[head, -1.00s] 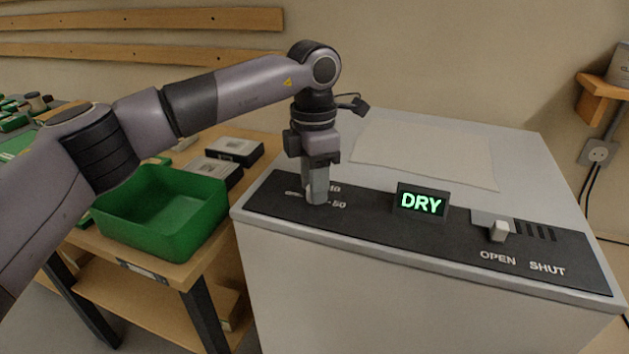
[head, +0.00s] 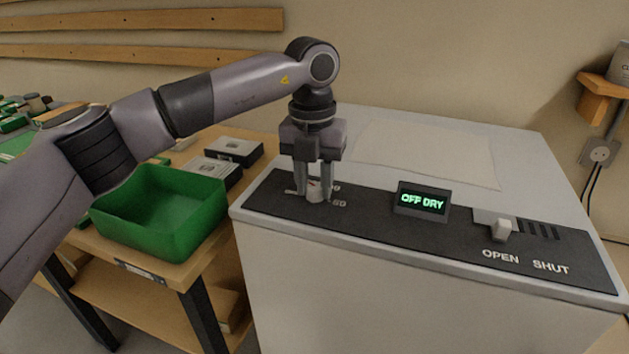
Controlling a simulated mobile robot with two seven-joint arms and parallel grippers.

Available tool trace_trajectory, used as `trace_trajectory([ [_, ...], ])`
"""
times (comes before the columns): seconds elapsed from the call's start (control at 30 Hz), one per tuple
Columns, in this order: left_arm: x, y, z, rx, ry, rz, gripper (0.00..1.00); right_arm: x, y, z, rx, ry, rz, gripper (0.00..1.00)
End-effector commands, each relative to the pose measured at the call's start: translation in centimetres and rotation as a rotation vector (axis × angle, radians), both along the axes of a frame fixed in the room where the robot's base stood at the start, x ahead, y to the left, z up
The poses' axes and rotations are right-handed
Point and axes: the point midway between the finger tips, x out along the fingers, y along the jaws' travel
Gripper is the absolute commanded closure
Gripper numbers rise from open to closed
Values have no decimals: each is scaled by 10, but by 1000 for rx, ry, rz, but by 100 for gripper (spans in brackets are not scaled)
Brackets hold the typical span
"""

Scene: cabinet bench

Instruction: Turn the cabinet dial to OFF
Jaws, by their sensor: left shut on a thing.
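The cabinet dial (head: 314,186) is a small pale knob with a red mark, on the left end of the black panel (head: 370,216). My left gripper (head: 314,194) points straight down over it and is shut on the dial, one finger on each side. The fingers hide parts of the dial and most of the scale marks; a "60" shows to the right. My right gripper is not in view.
A pale slider switch (head: 501,229) stands above the words OPEN and SHUT. A flat sheet (head: 428,154) lies on the cabinet top (head: 525,160). A green bin (head: 160,216) and dark boxes (head: 234,151) stand on the wooden bench at left.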

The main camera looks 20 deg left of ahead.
Motion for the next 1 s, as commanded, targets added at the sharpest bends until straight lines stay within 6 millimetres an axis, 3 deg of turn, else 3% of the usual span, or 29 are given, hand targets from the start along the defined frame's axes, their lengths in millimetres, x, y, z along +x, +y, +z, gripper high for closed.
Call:
trace_trajectory([
  [0.4,0,0,1,-1,-3,299,97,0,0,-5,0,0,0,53],
  [1.0,0,-1,2,-1,-3,402,97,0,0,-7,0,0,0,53],
])
